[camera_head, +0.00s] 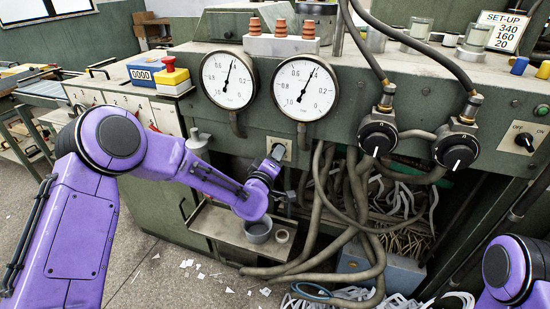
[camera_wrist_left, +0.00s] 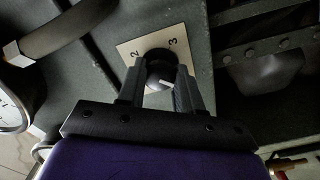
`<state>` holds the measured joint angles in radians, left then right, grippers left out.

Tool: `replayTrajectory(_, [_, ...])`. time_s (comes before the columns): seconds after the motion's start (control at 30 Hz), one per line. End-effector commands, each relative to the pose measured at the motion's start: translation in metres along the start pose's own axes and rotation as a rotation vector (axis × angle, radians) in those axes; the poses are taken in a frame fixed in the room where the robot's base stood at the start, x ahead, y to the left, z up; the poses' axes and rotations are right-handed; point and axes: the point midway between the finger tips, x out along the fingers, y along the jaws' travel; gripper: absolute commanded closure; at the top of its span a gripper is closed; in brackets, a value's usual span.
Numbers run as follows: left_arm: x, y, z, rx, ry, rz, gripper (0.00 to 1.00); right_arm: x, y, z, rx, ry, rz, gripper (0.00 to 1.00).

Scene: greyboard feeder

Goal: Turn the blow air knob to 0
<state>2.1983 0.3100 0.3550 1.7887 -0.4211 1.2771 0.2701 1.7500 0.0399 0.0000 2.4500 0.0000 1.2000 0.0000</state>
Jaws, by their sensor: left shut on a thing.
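In the left wrist view, a round black knob (camera_wrist_left: 160,66) sits on a pale plate (camera_wrist_left: 128,47) with the digits 2 and 3 visible. My left gripper (camera_wrist_left: 159,86) is shut on this knob, one finger on each side. A short white mark shows on the knob between the fingers. In the head view, the pale plate (camera_head: 287,143) is on the green panel below the gauges, and my left gripper (camera_head: 276,157) reaches it, hiding most of the knob. No "blow air" label is readable. My right gripper is out of view.
Two round gauges (camera_head: 228,80) (camera_head: 306,88) are above the knob. Two larger black knobs (camera_head: 377,138) (camera_head: 456,151) with hoses are to the right. Thick hoses (camera_head: 317,190) hang close beside my left gripper. A small shelf (camera_head: 215,218) is below.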

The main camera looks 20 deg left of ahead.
Motion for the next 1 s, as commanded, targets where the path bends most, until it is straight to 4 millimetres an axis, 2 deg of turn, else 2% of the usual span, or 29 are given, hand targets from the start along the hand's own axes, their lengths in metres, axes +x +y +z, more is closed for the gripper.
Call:
replayTrajectory(0.3, [-0.001,-0.001,0.001,-0.002,-0.003,-0.003,0.96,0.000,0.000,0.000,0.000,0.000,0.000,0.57])
replayTrajectory(0.33, [-0.001,-0.001,0.001,-0.002,-0.003,-0.003,0.59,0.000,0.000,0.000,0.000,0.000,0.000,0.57])
replayTrajectory(0.4, [-0.001,-0.001,0.001,-0.002,-0.003,-0.003,0.40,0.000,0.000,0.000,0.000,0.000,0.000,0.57])
replayTrajectory(0.73, [-0.004,0.000,0.001,-0.001,-0.002,-0.001,0.40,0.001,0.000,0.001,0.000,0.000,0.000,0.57])
replayTrajectory(0.87, [-0.027,-0.001,0.001,-0.002,-0.003,-0.001,0.40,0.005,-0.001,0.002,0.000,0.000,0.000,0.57])
replayTrajectory(1.0, [-0.062,-0.002,0.002,-0.002,-0.004,-0.001,0.40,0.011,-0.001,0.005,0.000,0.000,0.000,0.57])
